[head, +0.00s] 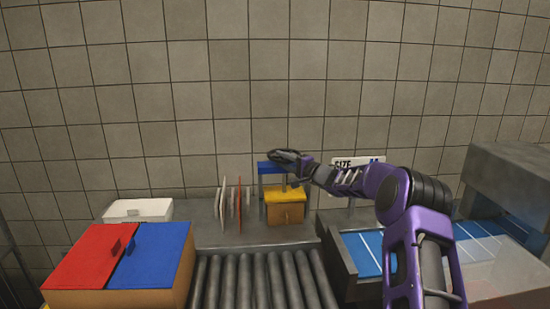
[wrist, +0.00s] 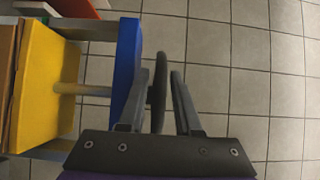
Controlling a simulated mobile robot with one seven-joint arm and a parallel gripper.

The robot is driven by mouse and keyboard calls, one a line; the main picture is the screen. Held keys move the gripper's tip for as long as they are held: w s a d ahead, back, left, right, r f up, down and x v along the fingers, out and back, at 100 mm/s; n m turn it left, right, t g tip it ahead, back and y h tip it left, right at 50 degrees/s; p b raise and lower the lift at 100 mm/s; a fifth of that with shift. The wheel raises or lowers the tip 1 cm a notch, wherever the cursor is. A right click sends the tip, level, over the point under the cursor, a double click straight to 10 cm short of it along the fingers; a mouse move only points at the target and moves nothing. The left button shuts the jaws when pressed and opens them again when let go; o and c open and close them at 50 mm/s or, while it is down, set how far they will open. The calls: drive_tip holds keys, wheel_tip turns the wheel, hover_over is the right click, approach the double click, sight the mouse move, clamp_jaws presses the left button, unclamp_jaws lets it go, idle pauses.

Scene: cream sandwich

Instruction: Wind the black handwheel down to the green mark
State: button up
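The black handwheel (wrist: 157,90) shows edge-on in the wrist view, beside the blue top beam (wrist: 126,62) of a small press. My gripper (wrist: 158,82) is open, with one finger on each side of the wheel. Narrow gaps show between the fingers and the wheel, and I cannot tell whether either touches it. A pale screw (wrist: 82,89) runs from the beam to a yellow plate (wrist: 42,88). In the head view my gripper (head: 284,156) is over the blue beam (head: 270,168) and hides most of the wheel.
Under the yellow plate stands a brown box (head: 286,213). Upright thin boards (head: 239,205) stand left of the press. A roller conveyor (head: 265,280) lies in front. A red and blue lidded box (head: 120,256) is at left, a sign (head: 357,164) behind my arm.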

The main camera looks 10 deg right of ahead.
sight(275, 157)
drive_tip(key=shift+x, duration=1.95)
clamp_jaws()
